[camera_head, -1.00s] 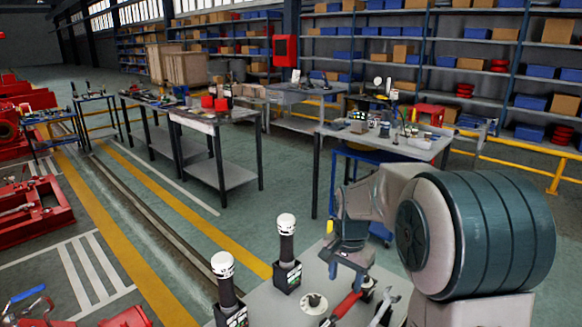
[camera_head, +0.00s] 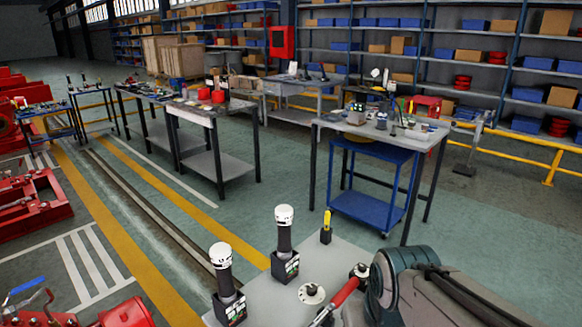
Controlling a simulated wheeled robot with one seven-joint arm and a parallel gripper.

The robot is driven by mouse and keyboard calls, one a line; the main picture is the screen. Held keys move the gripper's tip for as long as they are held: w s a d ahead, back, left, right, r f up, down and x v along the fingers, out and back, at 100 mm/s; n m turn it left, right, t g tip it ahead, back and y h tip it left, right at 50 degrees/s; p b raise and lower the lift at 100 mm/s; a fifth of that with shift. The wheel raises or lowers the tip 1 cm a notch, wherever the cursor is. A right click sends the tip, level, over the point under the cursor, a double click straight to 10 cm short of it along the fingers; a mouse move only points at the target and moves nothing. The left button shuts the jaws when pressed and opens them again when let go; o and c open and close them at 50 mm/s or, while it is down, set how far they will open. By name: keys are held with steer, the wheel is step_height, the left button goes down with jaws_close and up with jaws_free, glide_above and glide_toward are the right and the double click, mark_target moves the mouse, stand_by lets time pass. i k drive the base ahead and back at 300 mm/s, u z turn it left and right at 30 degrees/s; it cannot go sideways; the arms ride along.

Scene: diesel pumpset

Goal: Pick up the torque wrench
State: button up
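A long tool with a red handle (camera_head: 345,292) and a dark round end lies on the grey surface (camera_head: 262,304) at the bottom of the head view. It may be the torque wrench, but I cannot be sure. Its lower part runs toward the bottom edge. My arm (camera_head: 425,285) crosses the lower right corner, just right of the tool, and covers that part of the surface. My gripper is out of view, so its fingers and anything in them are hidden.
Two white-capped black cylinders (camera_head: 284,230) (camera_head: 223,270), a round white-topped piece (camera_head: 311,293) and a small yellow-topped item (camera_head: 326,228) stand on the surface. Beyond are a cluttered workbench (camera_head: 412,138), a blue cart (camera_head: 362,207) and a yellow rail (camera_head: 515,157).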

mark_target(356, 278)
steer(key=u, duration=1.05)
steer(key=k, duration=1.05)
steer(key=z, duration=0.65)
steer(key=i, duration=1)
